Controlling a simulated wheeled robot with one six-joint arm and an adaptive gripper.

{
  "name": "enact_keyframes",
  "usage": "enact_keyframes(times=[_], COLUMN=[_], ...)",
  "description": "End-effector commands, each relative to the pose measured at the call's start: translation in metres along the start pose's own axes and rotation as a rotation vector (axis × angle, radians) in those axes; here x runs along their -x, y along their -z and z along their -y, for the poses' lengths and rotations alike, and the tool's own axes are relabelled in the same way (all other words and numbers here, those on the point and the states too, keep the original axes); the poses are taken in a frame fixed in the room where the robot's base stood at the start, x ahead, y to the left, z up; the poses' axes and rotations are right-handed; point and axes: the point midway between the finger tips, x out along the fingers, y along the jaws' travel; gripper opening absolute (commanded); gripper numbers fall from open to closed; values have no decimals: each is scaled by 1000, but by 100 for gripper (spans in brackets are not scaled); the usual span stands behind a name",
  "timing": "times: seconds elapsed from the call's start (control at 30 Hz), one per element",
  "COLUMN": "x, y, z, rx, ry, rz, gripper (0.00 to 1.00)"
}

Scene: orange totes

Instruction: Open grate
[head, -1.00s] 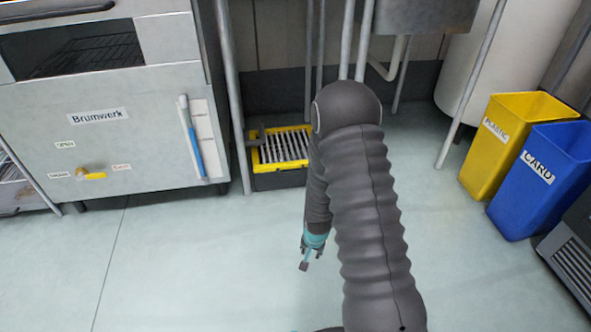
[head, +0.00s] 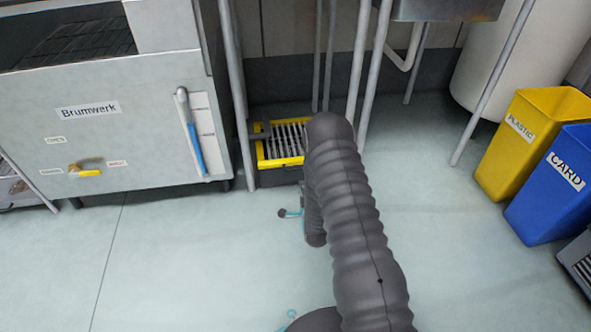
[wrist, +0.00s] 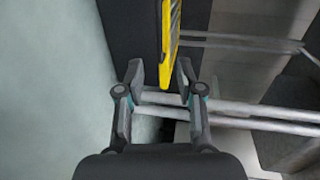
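The grate (head: 284,142) has pale bars in a yellow frame. It lies on a low black box (head: 280,178) on the floor, and my arm hides its right part. In the wrist view a narrow yellow strip of the frame (wrist: 167,50) runs down to between my fingertips. The black box (wrist: 120,30) shows around it. My gripper (wrist: 158,76) is open, with one finger on each side of the strip's end. I cannot tell whether either finger touches it. In the head view only a small part of my gripper (head: 289,213) shows left of my arm.
A steel oven unit (head: 95,140) stands left of the grate. Metal legs (head: 238,95) rise close beside and behind it. Yellow (head: 530,145) and blue (head: 550,195) bins stand at the right. The floor (head: 200,260) in front is clear.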

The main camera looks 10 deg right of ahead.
Motion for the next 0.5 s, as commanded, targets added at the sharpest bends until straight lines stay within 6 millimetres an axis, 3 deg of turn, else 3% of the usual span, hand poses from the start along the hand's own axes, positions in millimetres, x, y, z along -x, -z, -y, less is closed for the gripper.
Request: enact_keyframes(times=[0.17, 0.5], x=[-12, -72], y=[3, 1], z=[-1, -2], rx=[-14, -11], ry=[0, -2], rz=[-4, -1], gripper=[37, 37])
